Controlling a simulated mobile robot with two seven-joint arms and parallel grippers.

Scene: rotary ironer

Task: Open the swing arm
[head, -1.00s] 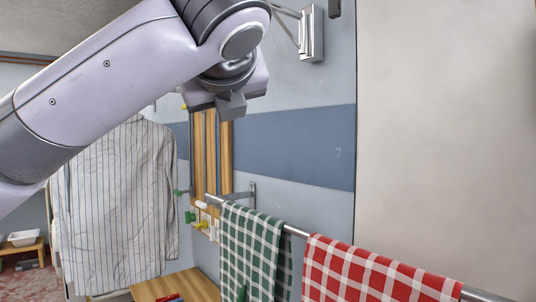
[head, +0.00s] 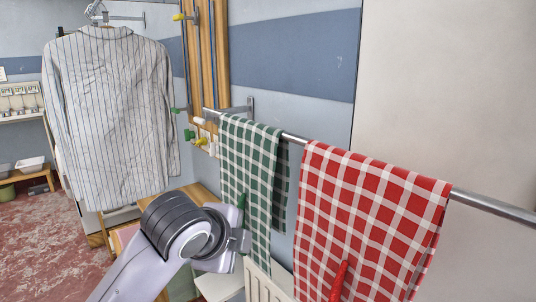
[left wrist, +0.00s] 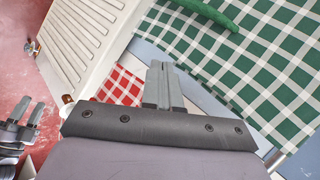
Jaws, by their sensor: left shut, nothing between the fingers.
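A metal rail (head: 478,201) slants across the right half of the head view, its far end at a wall bracket (head: 240,108). It is the only arm-like bar here; I cannot tell for sure that it is the swing arm. A green checked cloth (head: 250,150) and a red checked cloth (head: 365,215) hang over it. My left gripper (head: 245,240) is below the rail, in front of or beside the green cloth; contact is unclear. In the left wrist view its fingers (left wrist: 165,85) are together and empty, with the green cloth (left wrist: 230,65) to the right.
A striped shirt (head: 112,115) hangs at the left. A wooden panel (head: 205,55) with coloured pegs is on the wall. A white ribbed radiator (left wrist: 88,45) shows in the left wrist view. Red floor (head: 55,240) lies open at the left. A pale surface (head: 450,80) fills the right.

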